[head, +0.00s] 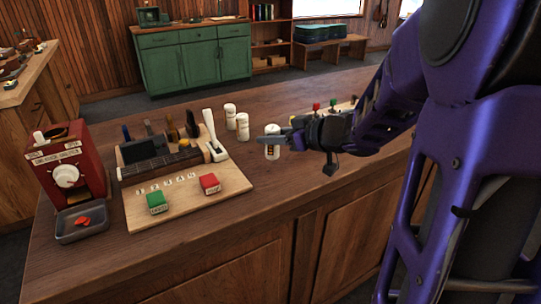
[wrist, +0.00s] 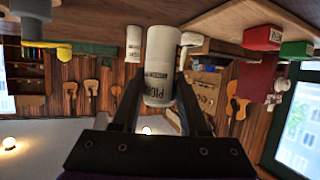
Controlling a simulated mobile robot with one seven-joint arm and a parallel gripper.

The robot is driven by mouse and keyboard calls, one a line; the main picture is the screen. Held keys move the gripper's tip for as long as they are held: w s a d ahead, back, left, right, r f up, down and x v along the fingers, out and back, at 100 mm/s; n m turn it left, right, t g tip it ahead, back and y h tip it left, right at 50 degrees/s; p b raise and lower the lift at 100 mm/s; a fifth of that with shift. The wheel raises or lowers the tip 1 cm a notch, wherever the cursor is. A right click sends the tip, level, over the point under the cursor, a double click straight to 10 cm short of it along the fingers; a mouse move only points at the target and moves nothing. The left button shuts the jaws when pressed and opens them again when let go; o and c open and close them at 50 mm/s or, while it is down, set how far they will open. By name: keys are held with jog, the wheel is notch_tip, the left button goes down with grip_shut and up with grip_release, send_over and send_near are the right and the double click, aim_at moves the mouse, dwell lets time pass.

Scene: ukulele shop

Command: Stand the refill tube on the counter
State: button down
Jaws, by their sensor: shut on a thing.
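Two similar white tubes, one (head: 229,117) farther back and one (head: 243,127) nearer, stand upright on the counter left of my gripper.
A wooden board (head: 185,215) with a green box (head: 157,203) and a red box (head: 209,184) lies at left. A red machine (head: 68,165) with a grey tray (head: 82,222) stands beside it. The counter front of my gripper is clear.

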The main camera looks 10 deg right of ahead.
aim_at(278, 151)
notch_tip(278, 151, down, 4)
jog(key=shift+f+b, duration=0.25)
jog(key=shift+b, duration=0.5)
jog(key=shift+f, duration=0.15)
jog(key=shift+c, duration=2.2)
grip_release()
jog(key=shift+r, duration=0.25)
jog(key=p+v, duration=0.3)
jog(key=v, duration=0.9)
